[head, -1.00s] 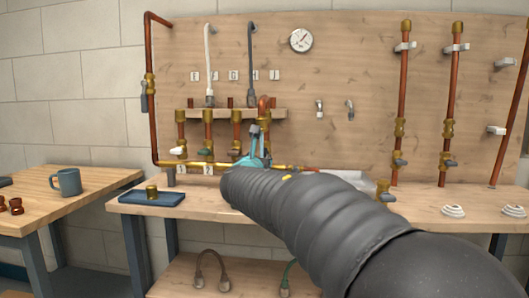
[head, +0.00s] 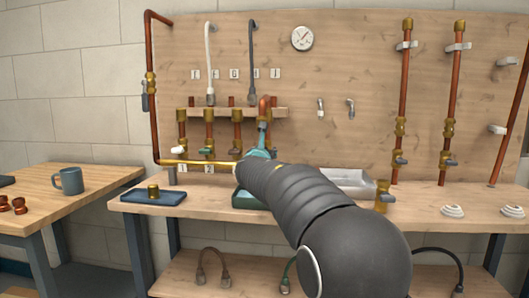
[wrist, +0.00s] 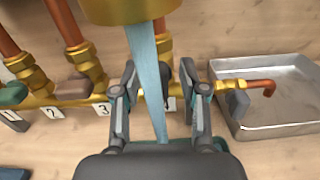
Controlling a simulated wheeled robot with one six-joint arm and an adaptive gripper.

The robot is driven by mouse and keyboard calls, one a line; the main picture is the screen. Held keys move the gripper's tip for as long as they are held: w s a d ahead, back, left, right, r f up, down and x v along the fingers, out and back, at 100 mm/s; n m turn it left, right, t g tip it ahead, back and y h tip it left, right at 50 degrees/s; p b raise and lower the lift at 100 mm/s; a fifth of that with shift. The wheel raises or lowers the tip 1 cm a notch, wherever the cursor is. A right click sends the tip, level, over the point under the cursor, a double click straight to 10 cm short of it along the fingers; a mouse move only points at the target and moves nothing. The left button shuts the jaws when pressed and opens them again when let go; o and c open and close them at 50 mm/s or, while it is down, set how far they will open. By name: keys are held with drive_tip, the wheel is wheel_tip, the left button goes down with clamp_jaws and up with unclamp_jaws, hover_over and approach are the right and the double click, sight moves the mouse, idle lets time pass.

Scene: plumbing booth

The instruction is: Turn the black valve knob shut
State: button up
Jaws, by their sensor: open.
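The row of valves hangs over a brass manifold (wrist: 45,98) with numbered tags. In the wrist view my gripper (wrist: 157,78) is open, its two dark fingers either side of a pale blue tapering bar (wrist: 149,85) that crosses close to the camera. A small dark shape (wrist: 168,73) shows behind the bar, between the fingers; it may be the black knob, but it is mostly hidden. I cannot tell whether the fingers touch anything. A brown knob (wrist: 77,88) and a green knob (wrist: 12,93) sit to the left. In the head view my gripper (head: 262,142) is at the row's right end.
A metal tray (wrist: 270,100) lies right of my gripper, with a grey-handled valve (wrist: 238,102) and a copper elbow over its edge. A blue mat (head: 153,197) with a brass fitting lies left on the bench. A white knob (head: 178,149) is at the row's left end.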

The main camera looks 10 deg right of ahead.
drive_tip(key=shift+s, duration=0.1)
clamp_jaws()
drive_tip(key=shift+m+b, duration=0.3)
drive_tip(key=shift+b, duration=0.05)
drive_tip(key=shift+s+d+f+m+b, duration=0.1)
drive_tip(key=shift+d+m+b, duration=0.05)
drive_tip(key=shift+m+b, duration=2.25)
drive_tip(key=shift+d+f+m+b, duration=0.15)
drive_tip(key=shift+m+b, duration=1.5)
drive_tip(key=shift+m, duration=1.4)
drive_tip(key=shift+s+d+m+b, duration=0.1)
drive_tip(key=shift+d+m+b, duration=0.05)
drive_tip(key=shift+m+b, duration=2.25)
drive_tip(key=shift+m+p, duration=0.35)
drive_tip(key=shift+m, duration=0.2)
